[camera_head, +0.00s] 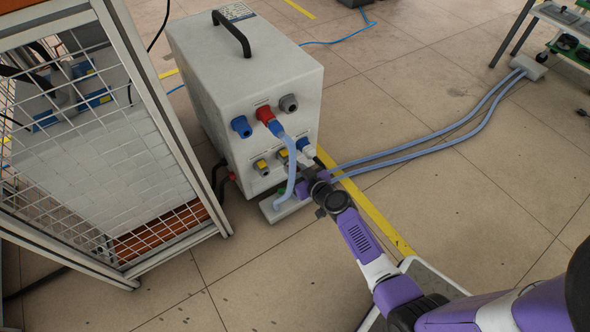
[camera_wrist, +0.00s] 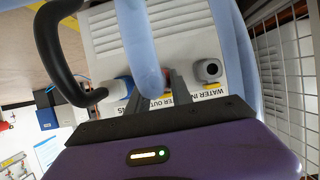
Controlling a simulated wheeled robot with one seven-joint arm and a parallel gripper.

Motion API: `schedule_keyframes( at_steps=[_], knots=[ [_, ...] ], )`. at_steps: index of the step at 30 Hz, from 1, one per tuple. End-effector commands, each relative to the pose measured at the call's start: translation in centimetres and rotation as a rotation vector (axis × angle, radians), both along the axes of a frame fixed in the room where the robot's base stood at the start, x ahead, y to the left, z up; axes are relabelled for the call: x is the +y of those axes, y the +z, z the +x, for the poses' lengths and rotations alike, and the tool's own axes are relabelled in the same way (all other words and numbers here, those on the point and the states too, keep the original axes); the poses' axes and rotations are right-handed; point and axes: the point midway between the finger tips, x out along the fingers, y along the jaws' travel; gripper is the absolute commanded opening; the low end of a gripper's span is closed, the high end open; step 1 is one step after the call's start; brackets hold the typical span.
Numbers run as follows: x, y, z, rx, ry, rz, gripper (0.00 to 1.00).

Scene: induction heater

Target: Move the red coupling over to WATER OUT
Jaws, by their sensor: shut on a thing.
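The red coupling (camera_head: 266,114) sits at the middle of the upper row of fittings on the white heater box (camera_head: 190,50). A light-blue hose (camera_head: 291,178) curves down from it across the front. My gripper (camera_head: 291,168) is low in front of the box, by the middle lower fitting. In the wrist view, upside down, my gripper (camera_wrist: 155,90) has its two fingers on either side of the hose (camera_wrist: 145,45), shut on it. The WATER OUT label (camera_wrist: 155,105) shows behind the fingers.
A blue fitting (camera_head: 240,126) and a grey one (camera_head: 289,103) flank the red coupling. The WATER IN label (camera_wrist: 200,96) is beside WATER OUT. A mesh cage (camera_head: 90,140) stands left. Two floor hoses (camera_head: 440,137) run right; open floor lies in front.

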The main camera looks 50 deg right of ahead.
Motion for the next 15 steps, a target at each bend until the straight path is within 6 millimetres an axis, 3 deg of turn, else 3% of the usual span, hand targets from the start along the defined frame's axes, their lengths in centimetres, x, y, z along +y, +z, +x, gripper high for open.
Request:
schedule_keyframes(
  at_steps=[15],
  knots=[
    [-0.21, 0.03, 0.71, -0.001, 0.0, -0.001, 0.0]
  ],
)
